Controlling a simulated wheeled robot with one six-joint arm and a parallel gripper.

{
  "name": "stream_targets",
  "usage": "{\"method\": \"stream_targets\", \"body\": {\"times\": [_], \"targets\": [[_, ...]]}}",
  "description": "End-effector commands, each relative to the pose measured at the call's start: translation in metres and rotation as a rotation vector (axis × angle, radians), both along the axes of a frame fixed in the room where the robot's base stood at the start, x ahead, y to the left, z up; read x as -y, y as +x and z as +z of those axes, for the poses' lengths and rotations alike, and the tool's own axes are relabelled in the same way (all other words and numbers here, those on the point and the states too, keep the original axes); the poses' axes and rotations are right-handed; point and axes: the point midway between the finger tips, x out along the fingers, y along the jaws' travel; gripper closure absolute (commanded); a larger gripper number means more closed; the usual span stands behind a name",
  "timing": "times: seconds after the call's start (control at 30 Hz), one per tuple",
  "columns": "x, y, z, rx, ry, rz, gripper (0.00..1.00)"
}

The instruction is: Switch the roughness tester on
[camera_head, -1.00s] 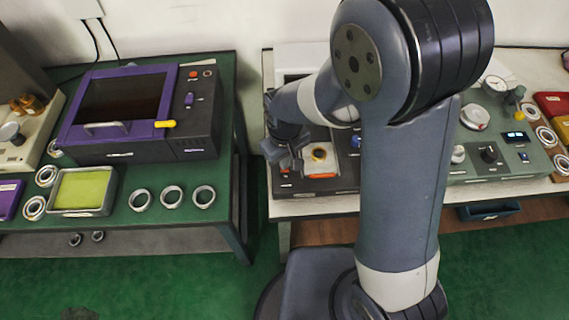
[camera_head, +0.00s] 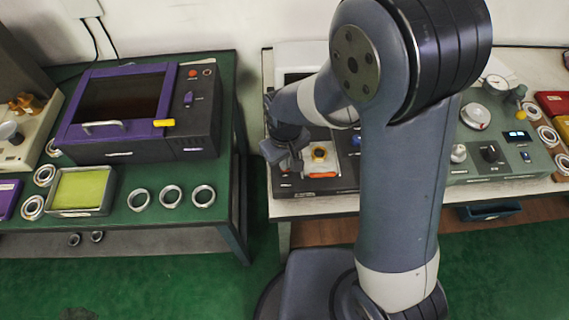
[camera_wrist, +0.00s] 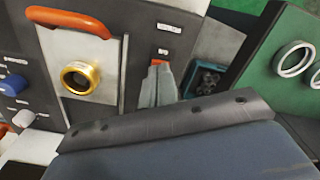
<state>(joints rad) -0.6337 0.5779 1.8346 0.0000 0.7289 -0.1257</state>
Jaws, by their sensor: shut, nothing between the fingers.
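A dark box-shaped device (camera_head: 335,181) with a pale top plate, an orange handle (camera_wrist: 70,20) and a brass-coloured ring (camera_wrist: 80,77) stands on the white table. Its labels are too small to read, so I cannot confirm that it is the roughness tester. A small orange-red switch (camera_wrist: 158,62) sits on its dark panel, mostly hidden behind my fingertips in the wrist view. My gripper (camera_wrist: 158,78) is shut and empty, its tips at or just over that switch; I cannot tell whether they touch. In the head view my gripper (camera_head: 287,158) is over the device's left end.
A blue knob (camera_wrist: 13,84) and a white knob (camera_wrist: 24,118) are on the same device. A grey-green instrument (camera_head: 500,160) stands to the right. A green table (camera_head: 225,190) with a purple-framed machine (camera_head: 190,140) and metal rings is left, across a gap.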

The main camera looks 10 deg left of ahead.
Motion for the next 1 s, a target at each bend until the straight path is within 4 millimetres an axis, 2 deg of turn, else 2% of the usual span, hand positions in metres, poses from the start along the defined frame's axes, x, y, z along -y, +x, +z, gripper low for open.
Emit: {"method": "stream_targets", "body": {"times": [0.63, 0.83, 1.0], "targets": [[0.0, 0.0, -0.011, 0.0, 0.0, 0.0, 1.0], [0.0, 0.0, -0.004, 0.0, 0.0, 0.0, 1.0], [0.0, 0.0, 0.01, 0.0, 0.0, 0.0, 1.0]]}}
